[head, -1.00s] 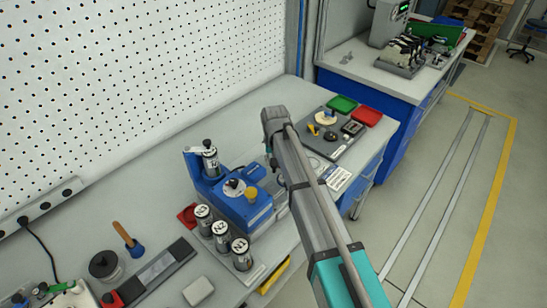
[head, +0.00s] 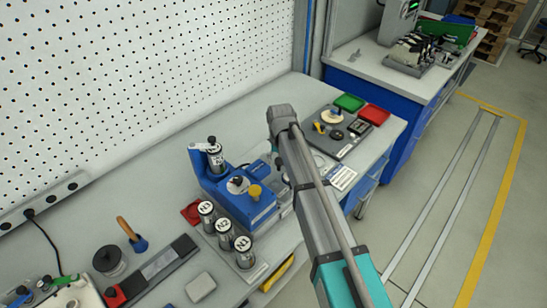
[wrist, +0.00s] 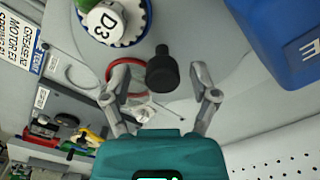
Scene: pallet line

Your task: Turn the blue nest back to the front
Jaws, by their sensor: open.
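The blue fixture (head: 235,207) stands on the bench in the head view, with a labelled canister (head: 215,160) upright at its back left. A round dial (head: 238,186) and a yellow knob (head: 255,192) are on its top. I cannot tell which part is the nest. In the wrist view, my gripper (wrist: 160,75) is open, its fingers on either side of a black knob (wrist: 162,72); contact is not clear. A round white part marked D3 (wrist: 106,20) in a toothed blue ring is above left. A blue body (wrist: 290,40) fills the upper right. My arm hides the gripper in the head view.
Canisters marked N1 (head: 207,212), N2 (head: 224,232) and N3 (head: 244,250) stand in front of the fixture. A grey tray (head: 340,150) with small parts, a green bin (head: 348,103) and a red bin (head: 373,115) lie beyond my arm. A pegboard (head: 130,80) backs the bench.

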